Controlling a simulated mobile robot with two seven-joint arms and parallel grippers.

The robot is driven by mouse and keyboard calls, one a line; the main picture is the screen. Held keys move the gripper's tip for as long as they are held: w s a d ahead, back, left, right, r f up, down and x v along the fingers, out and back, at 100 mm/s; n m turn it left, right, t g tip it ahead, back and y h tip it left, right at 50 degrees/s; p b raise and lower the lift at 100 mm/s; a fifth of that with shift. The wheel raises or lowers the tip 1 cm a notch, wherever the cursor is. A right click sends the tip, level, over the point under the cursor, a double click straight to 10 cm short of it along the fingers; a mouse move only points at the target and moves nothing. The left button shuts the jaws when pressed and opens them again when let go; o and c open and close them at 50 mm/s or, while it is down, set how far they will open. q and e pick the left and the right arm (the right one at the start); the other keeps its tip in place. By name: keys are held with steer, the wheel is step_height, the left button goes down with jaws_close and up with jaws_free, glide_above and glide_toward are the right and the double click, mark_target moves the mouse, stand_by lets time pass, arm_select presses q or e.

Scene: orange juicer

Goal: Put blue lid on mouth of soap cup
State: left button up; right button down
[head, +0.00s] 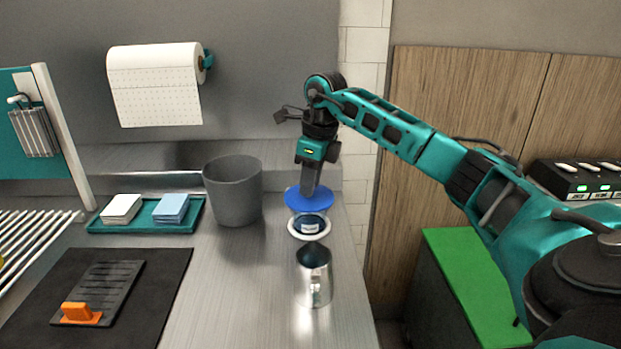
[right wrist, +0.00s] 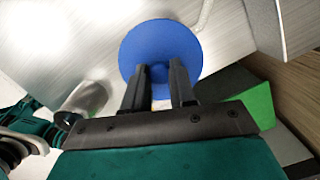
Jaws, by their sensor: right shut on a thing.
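The blue lid (head: 296,200) is a round disc at the right side of the counter. It also shows in the right wrist view (right wrist: 160,35), face-on. My right gripper (head: 309,192) points down and is shut on the blue lid; its fingers show in the wrist view (right wrist: 160,75). My left gripper is not in view.
A grey bin (head: 233,190) stands left of the lid. A metal pitcher (head: 313,278) stands in front of the cup. A teal tray (head: 150,226) holds sponges or cloths. A dark mat (head: 150,310) lies at front left. The counter's right edge is close to the cup.

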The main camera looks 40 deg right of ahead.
mark_target(319, 197)
steer(key=shift+f, duration=0.2)
steer(key=c, duration=0.9)
jaws_free()
steer(key=r, duration=0.4)
steer(key=s+r+p, duration=0.1)
steer(key=r, duration=0.8)
steer(key=shift+s+d, duration=0.3)
steer(key=shift+d, duration=0.1)
steer(key=shift+f, duration=0.1)
